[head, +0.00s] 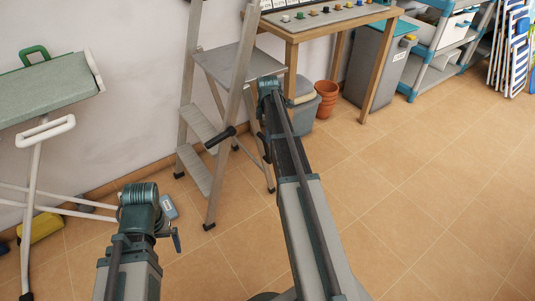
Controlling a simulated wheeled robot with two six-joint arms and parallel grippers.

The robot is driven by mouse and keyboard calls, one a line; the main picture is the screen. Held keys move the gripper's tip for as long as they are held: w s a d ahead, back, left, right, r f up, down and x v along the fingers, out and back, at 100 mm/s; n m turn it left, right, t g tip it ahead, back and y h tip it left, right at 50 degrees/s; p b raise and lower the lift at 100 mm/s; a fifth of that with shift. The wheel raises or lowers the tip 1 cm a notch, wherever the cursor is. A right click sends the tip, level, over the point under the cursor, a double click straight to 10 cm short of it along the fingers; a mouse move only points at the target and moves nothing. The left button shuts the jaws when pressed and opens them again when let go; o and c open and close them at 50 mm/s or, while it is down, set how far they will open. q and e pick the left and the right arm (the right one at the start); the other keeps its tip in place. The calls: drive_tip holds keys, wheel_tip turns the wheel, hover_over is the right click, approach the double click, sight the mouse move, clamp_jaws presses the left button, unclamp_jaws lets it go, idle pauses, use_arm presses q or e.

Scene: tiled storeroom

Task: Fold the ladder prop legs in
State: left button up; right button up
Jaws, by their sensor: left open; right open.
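The grey stepladder (240,75) stands upright against the left part of the wall, with flat steps and black feet. Its thin prop legs (265,172) are spread behind the front rails, their feet on the floor, partly hidden by my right arm. A black cylindrical grip (220,138) sticks out by the front rail; I cannot tell what it belongs to. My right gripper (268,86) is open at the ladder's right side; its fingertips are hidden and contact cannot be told. My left gripper (141,197) is open, low and left in front of the ladder, fingers mostly hidden.
An ironing board (48,95) with white legs stands at the left. A wooden table (330,22) with small coloured objects stands right of the ladder. Terracotta pots (327,98), a grey bin (374,65) and a shelf (440,70) follow. The tiled floor at right is clear.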

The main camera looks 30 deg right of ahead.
sight(267, 150)
drive_tip(key=f+b, duration=0.6)
drive_tip(key=f, duration=0.1)
drive_tip(key=w+f+b, duration=0.1)
drive_tip(key=f+b, duration=0.3)
drive_tip(key=shift+d+f, duration=0.1)
drive_tip(key=shift+d, duration=0.15)
drive_tip(key=shift+c, duration=0.4)
clamp_jaws()
drive_tip(key=shift+a, duration=0.2)
idle(0.4)
